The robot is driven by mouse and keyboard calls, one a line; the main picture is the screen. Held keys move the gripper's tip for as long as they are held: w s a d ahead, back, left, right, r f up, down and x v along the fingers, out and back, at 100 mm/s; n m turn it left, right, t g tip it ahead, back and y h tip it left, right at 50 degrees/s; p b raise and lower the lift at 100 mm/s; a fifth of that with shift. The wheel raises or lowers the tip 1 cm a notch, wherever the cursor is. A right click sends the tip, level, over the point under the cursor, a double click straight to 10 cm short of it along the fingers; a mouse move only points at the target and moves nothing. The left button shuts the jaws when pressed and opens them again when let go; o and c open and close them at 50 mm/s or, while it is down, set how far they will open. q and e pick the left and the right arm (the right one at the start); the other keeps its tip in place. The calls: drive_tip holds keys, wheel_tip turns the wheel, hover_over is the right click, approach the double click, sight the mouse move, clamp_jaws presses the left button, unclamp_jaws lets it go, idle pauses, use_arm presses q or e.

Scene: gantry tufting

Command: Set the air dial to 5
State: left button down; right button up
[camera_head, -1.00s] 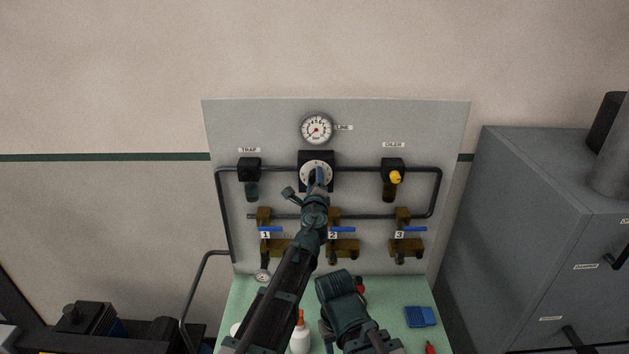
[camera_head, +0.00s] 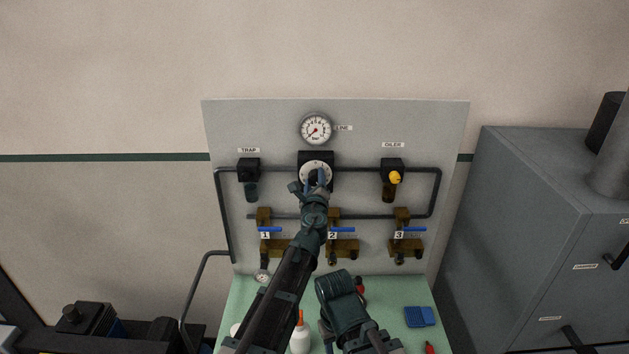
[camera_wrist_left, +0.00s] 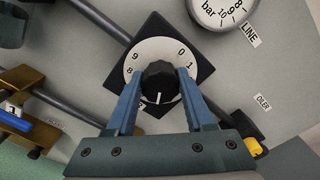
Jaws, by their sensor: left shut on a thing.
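The air dial (camera_head: 306,174) is a white round scale on a black square plate, in the middle of the grey panel under the gauge. In the left wrist view the dial (camera_wrist_left: 145,48) shows 0 and 1 at right and 9, 8 and 7 at left. Its black knob (camera_wrist_left: 158,76) has a white pointer line running down the picture, towards the gripper. The figure at its end is not readable. My left gripper (camera_wrist_left: 159,85) is shut on the knob, one blue finger at each side. In the head view this gripper (camera_head: 317,182) covers the dial's lower part. My right gripper is not in view.
The line gauge (camera_head: 316,128) sits above the dial, its needle pointing lower left. The trap (camera_head: 249,170) and oiler (camera_head: 392,166) flank it; blue-handled valves (camera_head: 341,229) sit below. A green bench (camera_head: 390,290) holds a bottle and a blue item. A grey cabinet (camera_head: 530,230) stands at right.

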use_arm(q)
drive_tip(key=shift+s, duration=0.15)
drive_tip(key=shift+c, duration=1.4)
unclamp_jaws()
